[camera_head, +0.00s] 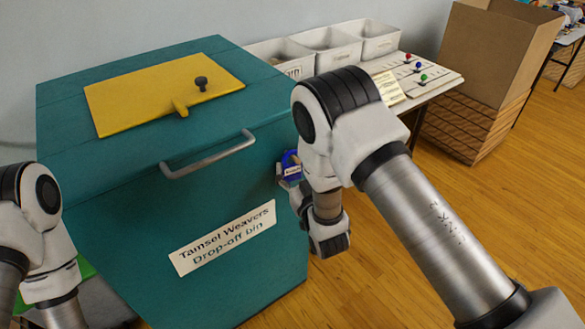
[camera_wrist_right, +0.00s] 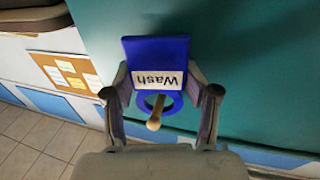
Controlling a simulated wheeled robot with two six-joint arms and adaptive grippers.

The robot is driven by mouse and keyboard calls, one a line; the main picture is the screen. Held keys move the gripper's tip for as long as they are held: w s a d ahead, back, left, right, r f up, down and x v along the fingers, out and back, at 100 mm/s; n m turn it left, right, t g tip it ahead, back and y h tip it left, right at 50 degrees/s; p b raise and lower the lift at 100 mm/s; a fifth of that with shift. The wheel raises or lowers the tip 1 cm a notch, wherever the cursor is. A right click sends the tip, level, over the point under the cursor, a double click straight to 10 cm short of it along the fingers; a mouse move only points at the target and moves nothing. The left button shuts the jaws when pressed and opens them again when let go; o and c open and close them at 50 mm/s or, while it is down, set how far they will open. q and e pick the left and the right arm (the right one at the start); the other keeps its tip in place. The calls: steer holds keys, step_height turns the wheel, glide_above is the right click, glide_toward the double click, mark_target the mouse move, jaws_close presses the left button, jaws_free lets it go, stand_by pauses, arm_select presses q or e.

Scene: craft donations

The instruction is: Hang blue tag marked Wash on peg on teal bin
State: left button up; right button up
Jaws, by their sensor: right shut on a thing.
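The blue tag (camera_wrist_right: 155,50) has a white label reading Wash, upside down in the right wrist view. It lies close to the side of the teal bin (camera_wrist_right: 250,60); contact is unclear. Its ring appears around the wooden peg (camera_wrist_right: 154,122), whose rounded tip shows in front of the ring. My right gripper (camera_wrist_right: 158,74) is shut on the tag, one finger on each side. In the head view, the tag (camera_head: 290,164) shows at the right side of the teal bin (camera_head: 120,200), and my right arm hides the peg. My left gripper is out of view.
The bin has a yellow lid panel (camera_head: 120,105) with a black knob (camera_head: 201,83), a metal handle (camera_head: 208,156) and a drop-off label (camera_head: 224,238). Behind stand white containers (camera_head: 365,38) on a table and a large cardboard box (camera_head: 487,50). Open wooden floor lies right.

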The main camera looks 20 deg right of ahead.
steer(key=o, duration=1.1)
steer(key=shift+w+f, duration=0.1)
steer(key=shift+c, duration=0.2)
steer(key=shift+w+f, duration=0.1)
steer(key=shift+w, duration=0.05)
